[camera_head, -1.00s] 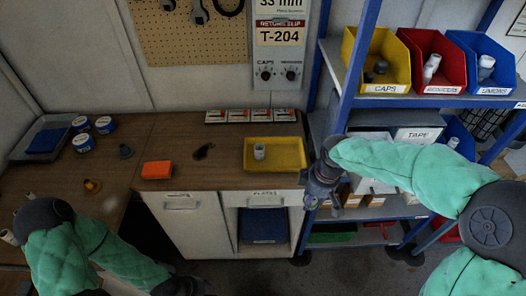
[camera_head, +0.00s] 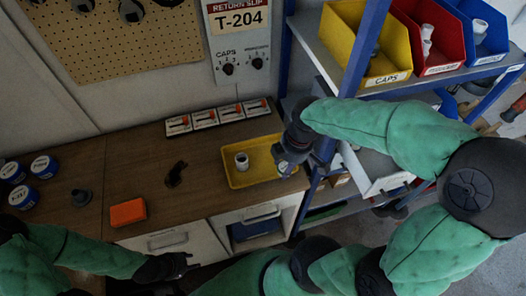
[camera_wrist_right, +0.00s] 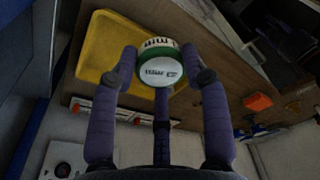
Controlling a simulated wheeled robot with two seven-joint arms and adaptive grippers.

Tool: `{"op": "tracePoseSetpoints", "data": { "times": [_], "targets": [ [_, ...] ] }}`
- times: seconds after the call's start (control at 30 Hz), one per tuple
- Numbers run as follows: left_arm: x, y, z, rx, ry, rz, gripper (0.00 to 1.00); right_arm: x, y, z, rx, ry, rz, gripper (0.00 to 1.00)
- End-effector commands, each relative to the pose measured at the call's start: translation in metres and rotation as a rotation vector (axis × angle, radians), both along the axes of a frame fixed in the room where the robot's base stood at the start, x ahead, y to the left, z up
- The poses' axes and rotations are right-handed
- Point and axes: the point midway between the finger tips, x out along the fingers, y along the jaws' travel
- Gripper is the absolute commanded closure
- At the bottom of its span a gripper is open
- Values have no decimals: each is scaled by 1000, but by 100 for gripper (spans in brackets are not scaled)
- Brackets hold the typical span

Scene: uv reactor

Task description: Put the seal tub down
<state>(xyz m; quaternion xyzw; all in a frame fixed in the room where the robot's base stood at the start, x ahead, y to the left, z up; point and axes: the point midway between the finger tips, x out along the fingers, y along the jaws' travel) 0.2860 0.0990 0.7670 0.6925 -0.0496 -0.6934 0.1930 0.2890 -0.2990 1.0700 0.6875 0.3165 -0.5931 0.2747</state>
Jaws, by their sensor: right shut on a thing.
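The seal tub (camera_wrist_right: 158,70), a small white tub with a green band and printed label, is held between the fingers of my right gripper (camera_wrist_right: 162,78) in the right wrist view. In the head view my right gripper (camera_head: 287,163) is at the right end of the yellow tray (camera_head: 233,182), and the tub is mostly hidden there. The tray also shows behind the tub in the wrist view (camera_wrist_right: 97,50). Whether the tub touches the tray is unclear. My left gripper (camera_head: 183,264) is low in front of the cabinet, and its finger opening is unclear.
A white fitting (camera_head: 241,161) stands in the tray. Blue shelf posts (camera_head: 352,85) stand close to my right arm.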

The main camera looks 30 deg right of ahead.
Motion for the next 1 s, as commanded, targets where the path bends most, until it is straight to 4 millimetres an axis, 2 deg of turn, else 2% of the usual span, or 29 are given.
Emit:
{"op": "tracePoseSetpoints", "data": {
  "times": [0.37,0.5,0.7,1.0],
  "targets": [
    [0,0,-13,0,0,0,60,66,-29,-35,0,4,0,76],
    [0,0,-19,0,0,0,60,85,-37,-59,2,5,0,76],
    [0,0,-24,0,0,0,60,103,-46,-81,1,2,-1,76],
    [0,0,-28,0,0,0,60,115,-51,-97,0,4,-1,76]
  ]
}}
